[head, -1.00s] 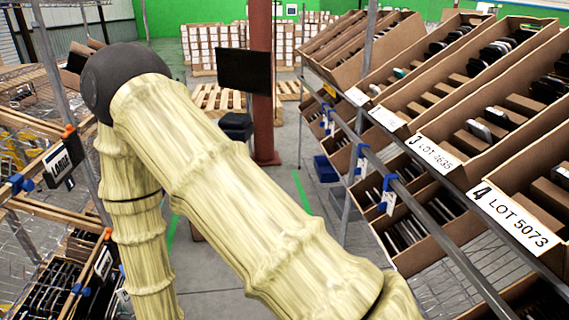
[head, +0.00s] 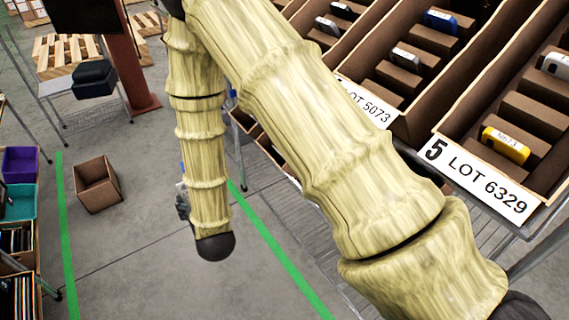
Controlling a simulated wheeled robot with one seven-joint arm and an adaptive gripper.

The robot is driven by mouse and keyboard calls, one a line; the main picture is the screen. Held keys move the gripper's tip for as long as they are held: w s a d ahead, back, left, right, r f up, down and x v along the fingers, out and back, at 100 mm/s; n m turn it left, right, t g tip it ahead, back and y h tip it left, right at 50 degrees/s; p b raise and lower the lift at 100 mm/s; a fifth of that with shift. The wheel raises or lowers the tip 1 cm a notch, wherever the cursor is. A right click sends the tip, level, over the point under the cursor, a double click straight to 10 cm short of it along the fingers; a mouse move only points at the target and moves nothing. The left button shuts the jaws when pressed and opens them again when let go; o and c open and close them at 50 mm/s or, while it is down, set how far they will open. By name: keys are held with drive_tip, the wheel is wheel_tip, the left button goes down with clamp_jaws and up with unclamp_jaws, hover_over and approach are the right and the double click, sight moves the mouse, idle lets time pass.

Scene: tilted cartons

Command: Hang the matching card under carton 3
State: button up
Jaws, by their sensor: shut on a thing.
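Part of my gripper (head: 183,207) shows as a small dark shape beside my forearm, low over the aisle. It is shut on what looks like a card (head: 181,187); only a pale, bluish scrap shows, and its print cannot be read.
A brown box (head: 97,183) stands on the open floor. Purple (head: 20,163) and teal (head: 20,202) bins are at the left edge.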

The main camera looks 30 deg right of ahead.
drive_tip(key=d+r+m+g+h+p, duration=0.1)
drive_tip(key=d+m+g+h+p, duration=0.2)
drive_tip(key=d+m+g+h, duration=0.9)
drive_tip(key=d+m+h, duration=0.1)
drive_tip(key=d+m, duration=0.3)
drive_tip(key=d, duration=0.4)
drive_tip(key=shift+r+m, duration=0.35)
drive_tip(key=shift+m, duration=0.05)
drive_tip(key=shift+w+d, duration=0.1)
drive_tip(key=shift+d, duration=0.05)
drive_tip(key=w+d+f+b, duration=0.1)
drive_tip(key=d+b, duration=0.2)
drive_tip(key=d, duration=1.2)
drive_tip(key=shift+d+f, duration=0.2)
drive_tip(key=shift+d, duration=0.1)
idle(2.2)
drive_tip(key=shift+f, duration=0.15)
idle(0.4)
